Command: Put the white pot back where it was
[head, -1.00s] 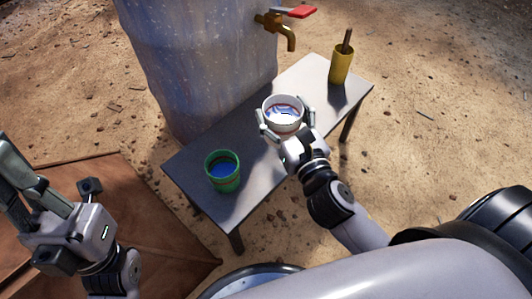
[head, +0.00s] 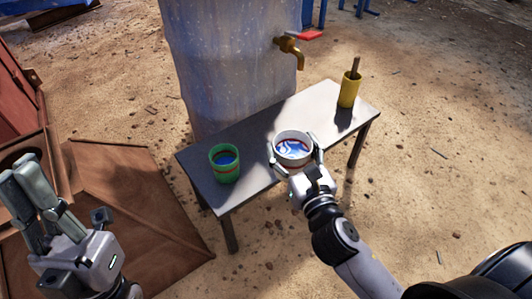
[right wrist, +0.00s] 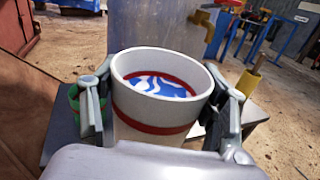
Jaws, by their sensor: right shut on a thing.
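The white pot (head: 293,148) has a red band and a blue and white surface inside. My right gripper (head: 296,160) is shut on it, with one finger on each side. In the right wrist view the white pot (right wrist: 160,100) stands upright between the fingers of my right gripper (right wrist: 163,118). In the head view it shows over the front edge of the grey table (head: 262,148); I cannot tell whether it touches the tabletop. My left gripper (head: 28,205) is at the lower left, away from the table, with its fingers pointing up; their gap is unclear.
A green pot (head: 225,165) with blue inside stands on the table's left part. A yellow cup (head: 349,90) with a stick stands at the right end. A large barrel (head: 225,65) with a brass tap (head: 290,48) is behind the table. Brown panels (head: 130,200) lie at left.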

